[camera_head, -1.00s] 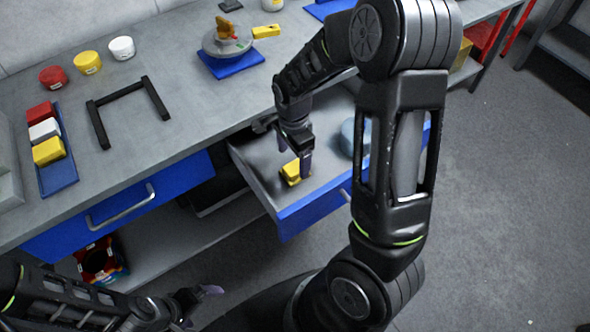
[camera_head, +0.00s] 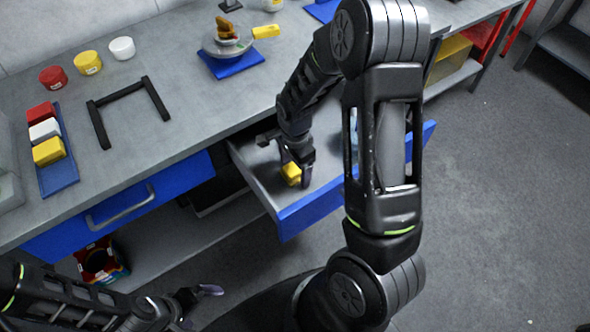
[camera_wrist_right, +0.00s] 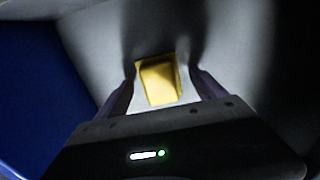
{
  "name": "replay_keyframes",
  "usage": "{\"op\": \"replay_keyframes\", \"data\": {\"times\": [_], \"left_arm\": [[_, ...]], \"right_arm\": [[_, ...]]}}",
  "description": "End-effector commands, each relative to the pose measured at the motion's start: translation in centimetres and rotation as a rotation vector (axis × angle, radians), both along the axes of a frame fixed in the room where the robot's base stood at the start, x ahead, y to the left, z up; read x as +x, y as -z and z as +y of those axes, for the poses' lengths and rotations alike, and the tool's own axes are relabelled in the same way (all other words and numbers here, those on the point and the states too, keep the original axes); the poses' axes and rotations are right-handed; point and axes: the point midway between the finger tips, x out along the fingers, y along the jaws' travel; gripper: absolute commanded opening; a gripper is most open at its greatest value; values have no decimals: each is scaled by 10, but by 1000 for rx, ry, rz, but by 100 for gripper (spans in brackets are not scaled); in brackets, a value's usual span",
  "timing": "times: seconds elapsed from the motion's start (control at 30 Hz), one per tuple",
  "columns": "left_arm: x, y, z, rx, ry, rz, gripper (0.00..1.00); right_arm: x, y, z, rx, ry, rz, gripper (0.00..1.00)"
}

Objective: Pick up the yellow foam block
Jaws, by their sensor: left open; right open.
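The yellow foam block (camera_head: 290,172) lies in the open drawer, near its front wall. My right gripper (camera_head: 297,168) points down into the drawer right at the block and partly covers it. In the right wrist view the yellow block (camera_wrist_right: 157,82) shows between the two fingers of my open right gripper (camera_wrist_right: 162,74), with a gap on each side; I cannot tell exactly how far down the fingers reach. My left gripper (camera_head: 197,304) is open and empty at the lower left, away from the bench.
The drawer (camera_head: 318,207) has a blue front and stands open from the grey bench (camera_head: 190,95). A blue tray (camera_head: 62,178) on the bench holds red, white and yellow blocks. A black frame (camera_head: 98,125), several small jars and a scale-like device on a blue base (camera_head: 232,66) stand behind.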

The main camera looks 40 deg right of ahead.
Motion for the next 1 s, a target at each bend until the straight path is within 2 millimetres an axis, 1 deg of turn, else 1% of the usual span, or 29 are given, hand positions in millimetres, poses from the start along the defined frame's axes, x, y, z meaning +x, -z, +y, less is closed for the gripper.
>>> {"op": "replay_keyframes", "data": {"times": [0.07, 0.87, 1.0], "left_arm": [[0, 0, 0, 0, 0, 0, 100], [0, 0, 0, 0, 0, 0, 100], [0, 0, 0, 0, 0, 0, 100]], "right_arm": [[0, 0, 0, 0, 0, 0, 79], [0, 0, 0, 0, 0, 0, 14], [0, 0, 0, 0, 0, 0, 13]]}}
